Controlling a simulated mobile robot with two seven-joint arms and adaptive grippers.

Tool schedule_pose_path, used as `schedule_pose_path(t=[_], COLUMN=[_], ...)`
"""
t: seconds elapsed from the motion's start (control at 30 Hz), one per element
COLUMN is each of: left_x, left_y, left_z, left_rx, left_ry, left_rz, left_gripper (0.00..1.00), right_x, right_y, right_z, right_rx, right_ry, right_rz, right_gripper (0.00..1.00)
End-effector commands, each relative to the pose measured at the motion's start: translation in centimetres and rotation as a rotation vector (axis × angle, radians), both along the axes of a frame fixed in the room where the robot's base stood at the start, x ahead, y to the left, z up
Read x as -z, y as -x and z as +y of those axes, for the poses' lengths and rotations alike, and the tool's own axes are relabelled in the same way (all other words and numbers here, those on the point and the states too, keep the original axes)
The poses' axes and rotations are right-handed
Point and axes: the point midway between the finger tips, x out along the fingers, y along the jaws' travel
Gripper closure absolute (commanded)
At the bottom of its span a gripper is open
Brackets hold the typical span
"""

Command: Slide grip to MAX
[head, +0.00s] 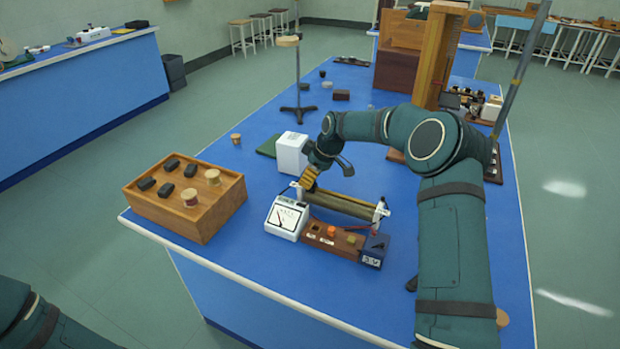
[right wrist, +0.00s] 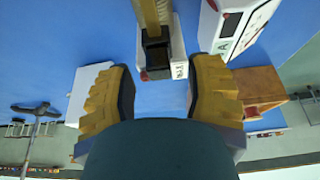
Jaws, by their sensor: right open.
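A slide rheostat (head: 345,205), a brownish tube between white end supports, lies on the blue bench. My right gripper (head: 308,180) is over its left end. In the right wrist view, the yellow ridged fingers of my right gripper (right wrist: 160,95) are apart. Between and beyond them are the tube (right wrist: 147,12), a dark block (right wrist: 155,52) that looks like the slide grip, and a white end support (right wrist: 178,50) with a small label I cannot read. I cannot see either finger touching the block. Only part of my left arm shows at lower left; its gripper is out of view.
A white meter (head: 287,217) stands close to the rheostat's left end. A white box (head: 291,153) is behind, and a wooden tray (head: 200,228) is at left. Bench between tray and meter is clear.

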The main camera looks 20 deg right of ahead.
Motion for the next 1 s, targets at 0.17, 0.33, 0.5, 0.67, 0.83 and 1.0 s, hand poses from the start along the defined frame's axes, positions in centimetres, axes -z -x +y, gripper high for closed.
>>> schedule_pose_path(t=[0.17, 0.33, 0.5, 0.67, 0.83, 1.0], left_x=[0.0, 0.0, 0.0, 0.0, 0.0, 0.0], left_y=[0.0, 0.0, 0.0, 0.0, 0.0, 0.0], left_z=[0.0, 0.0, 0.0, 0.0, 0.0, 0.0], left_rx=[0.0, 0.0, 0.0, 0.0, 0.0, 0.0], left_ry=[0.0, 0.0, 0.0, 0.0, 0.0, 0.0], left_rz=[0.0, 0.0, 0.0, 0.0, 0.0, 0.0], left_gripper=[0.53, 0.53, 0.53, 0.53, 0.53, 0.53], right_x=[-3.3, -6.5, -8.8, -9.9, -10.1, -10.1], right_y=[0.9, 1.9, 2.7, 3.1, 3.2, 3.2], right_z=[-0.9, -1.7, -2.3, -2.6, -2.6, -2.6], right_rx=[0.001, 0.001, 0.0, -0.001, -0.001, -0.001], right_ry=[0.001, 0.002, -0.001, 0.0, -0.001, -0.001], right_rz=[-0.003, -0.004, -0.002, -0.001, 0.0, 0.0], right_gripper=[0.47, 0.47, 0.47, 0.47, 0.47, 0.47])
